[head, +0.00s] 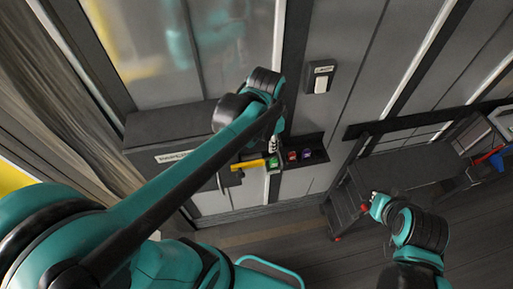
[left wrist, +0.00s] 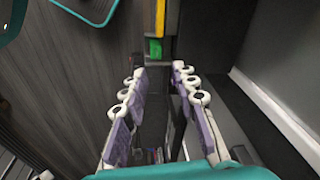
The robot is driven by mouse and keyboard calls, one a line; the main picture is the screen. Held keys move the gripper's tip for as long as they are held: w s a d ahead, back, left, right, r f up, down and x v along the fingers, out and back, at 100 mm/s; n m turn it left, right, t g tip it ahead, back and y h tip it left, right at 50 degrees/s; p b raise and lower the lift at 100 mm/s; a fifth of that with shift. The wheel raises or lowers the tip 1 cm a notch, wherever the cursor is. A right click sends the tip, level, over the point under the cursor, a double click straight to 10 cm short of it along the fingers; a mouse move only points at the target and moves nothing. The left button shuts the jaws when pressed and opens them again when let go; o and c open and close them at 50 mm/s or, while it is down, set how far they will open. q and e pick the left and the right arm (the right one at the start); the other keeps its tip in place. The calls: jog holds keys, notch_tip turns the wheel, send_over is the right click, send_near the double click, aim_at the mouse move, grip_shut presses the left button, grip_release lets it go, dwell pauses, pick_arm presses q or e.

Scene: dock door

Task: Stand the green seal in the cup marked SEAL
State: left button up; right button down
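A small green block (head: 273,162), which looks like the green seal, is at the left end of a dark wall shelf (head: 316,163). It also shows in the left wrist view (left wrist: 155,48), just beyond my fingertips. My left gripper (head: 273,147) is above the shelf, close to the green block. In the left wrist view its fingers (left wrist: 157,90) are apart with nothing between them. I cannot read a SEAL mark. My right gripper (head: 376,205) is near the cart; its fingers are unclear.
A yellow bar (head: 249,164) sticks out left of the green block. A dark labelled box (head: 165,130) is on the wall at left. A switch box (head: 319,77) is above the shelf. A dark cart (head: 405,165) stands at right.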

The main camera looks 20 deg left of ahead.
pick_arm(q)
jog(key=s+a+r+n+t, duration=0.1)
jog(key=s+a+n+t, duration=0.2)
jog(key=s+n+t, duration=0.2)
jog(key=s+n, duration=0.3)
jog(key=shift+a+r, duration=0.2)
jog(key=shift+r, duration=0.05)
pick_arm(e)
jog(key=shift+s, duration=0.3)
pick_arm(q)
jog(key=shift+w, duration=0.1)
pick_arm(e)
jog(key=shift+w, duration=0.1)
